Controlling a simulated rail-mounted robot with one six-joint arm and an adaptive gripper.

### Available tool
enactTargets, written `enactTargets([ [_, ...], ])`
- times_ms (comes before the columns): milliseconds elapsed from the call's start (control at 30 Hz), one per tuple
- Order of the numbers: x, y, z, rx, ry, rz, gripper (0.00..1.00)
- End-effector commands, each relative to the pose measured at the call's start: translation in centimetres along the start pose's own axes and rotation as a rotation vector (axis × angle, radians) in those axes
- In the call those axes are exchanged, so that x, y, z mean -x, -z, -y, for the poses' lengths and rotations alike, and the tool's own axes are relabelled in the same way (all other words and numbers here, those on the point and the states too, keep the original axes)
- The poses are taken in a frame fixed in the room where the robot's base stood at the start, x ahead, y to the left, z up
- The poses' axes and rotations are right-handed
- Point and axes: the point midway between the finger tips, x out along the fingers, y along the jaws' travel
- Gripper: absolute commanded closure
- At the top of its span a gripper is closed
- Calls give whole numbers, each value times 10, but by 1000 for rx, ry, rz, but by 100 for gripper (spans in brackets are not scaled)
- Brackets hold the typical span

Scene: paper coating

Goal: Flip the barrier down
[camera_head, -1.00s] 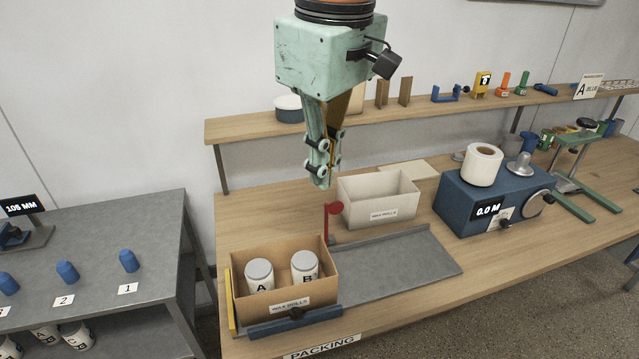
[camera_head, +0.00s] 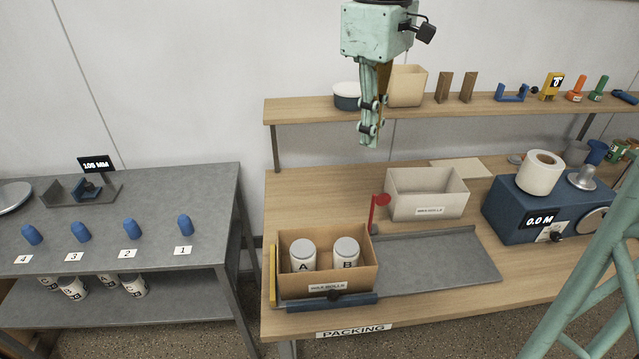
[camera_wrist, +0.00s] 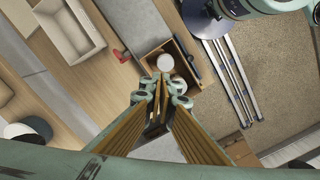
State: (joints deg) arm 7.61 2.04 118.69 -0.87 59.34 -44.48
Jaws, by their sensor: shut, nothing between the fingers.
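A red paddle-shaped barrier (camera_head: 381,199) stands upright on a thin post at the left back of the grey tray (camera_head: 455,262), just behind the cardboard box. It also shows in the wrist view (camera_wrist: 121,57). The cardboard box (camera_head: 326,290) holds two white jars with grey lids, A (camera_head: 302,262) and B (camera_head: 346,257). A blue bar (camera_head: 328,303) with a dark knob lies along the box's front, and a yellow strip (camera_head: 273,275) is at its left. My gripper (camera_head: 369,142) is shut and empty, pointing down, above the barrier and apart from it.
A white box (camera_head: 428,200) stands right of the barrier, close by. The blue machine (camera_head: 545,215) with a paper roll is further right. A shelf (camera_head: 430,106) with small items runs along the back. A grey side table (camera_head: 110,205) with blue caps is at left.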

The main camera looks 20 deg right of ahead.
Motion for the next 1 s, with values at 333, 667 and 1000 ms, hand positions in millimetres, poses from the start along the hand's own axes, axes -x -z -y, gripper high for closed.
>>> enactTargets([
  [333, -7, 18, -34, 93, 38, 36, 100],
  [667, -18, 33, -65, 183, 77, 64, 100],
  [1000, -34, 47, -96, 274, 119, 87, 100],
])
